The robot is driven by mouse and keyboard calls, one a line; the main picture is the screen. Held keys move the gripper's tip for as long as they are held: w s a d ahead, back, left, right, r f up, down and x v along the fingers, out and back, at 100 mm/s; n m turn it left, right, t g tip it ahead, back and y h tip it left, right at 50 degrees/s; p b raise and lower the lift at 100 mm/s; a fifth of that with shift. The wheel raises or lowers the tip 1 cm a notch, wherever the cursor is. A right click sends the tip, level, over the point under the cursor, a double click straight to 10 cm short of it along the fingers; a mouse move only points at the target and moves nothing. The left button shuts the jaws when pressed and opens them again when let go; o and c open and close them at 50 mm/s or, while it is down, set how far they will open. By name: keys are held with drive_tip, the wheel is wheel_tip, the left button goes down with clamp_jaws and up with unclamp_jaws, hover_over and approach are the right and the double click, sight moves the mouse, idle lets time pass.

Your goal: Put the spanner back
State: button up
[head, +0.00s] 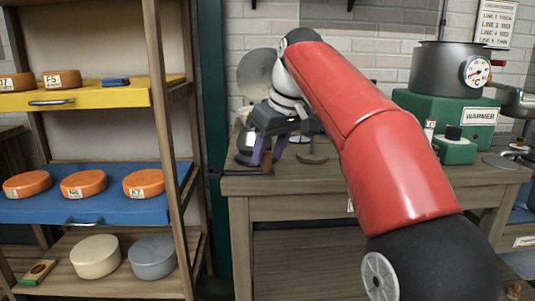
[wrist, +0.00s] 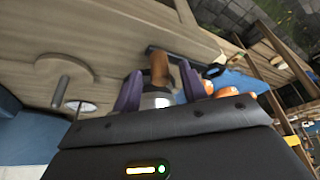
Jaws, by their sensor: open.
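My gripper (head: 267,164) is low over the left end of the wooden bench. Its two purple fingers are apart, and they also show in the wrist view (wrist: 160,88). A brown handle-like piece (wrist: 160,68) with a silvery part below it shows between the fingers; I cannot tell whether they touch it. A dark bar with a ring-shaped end (wrist: 213,71) lies across the far end of that piece, near the bench edge. These may together be the spanner, but the gripper hides how they join.
The bench (head: 300,183) also holds a round base with a post (head: 313,157) to the gripper's right. A green warmer (head: 475,115) with a dark pot (head: 445,70) stands further right. A shelf unit at left has a yellow tray (head: 110,97) and a blue tray (head: 110,209) bearing orange rounds.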

drive_tip(key=p+v, duration=0.3)
drive_tip(key=v, duration=0.7)
drive_tip(key=shift+r, duration=0.15)
drive_tip(key=s+d+f+m+t+h, duration=0.1)
drive_tip(key=s+d+f+m, duration=0.2)
drive_tip(key=s+f, duration=0.8)
drive_tip(key=s+d+f+m+h, duration=0.1)
drive_tip(key=s+d+f+m, duration=0.3)
drive_tip(key=s+f, duration=0.8)
wheel_tip(320, 180, down, 6)
drive_tip(key=shift+s+f+t+h, duration=0.1)
drive_tip(key=shift+s+t+h, duration=0.1)
drive_tip(key=shift+t+h, duration=0.2)
drive_tip(key=shift+c, duration=0.6)
drive_tip(key=shift+d, duration=0.15)
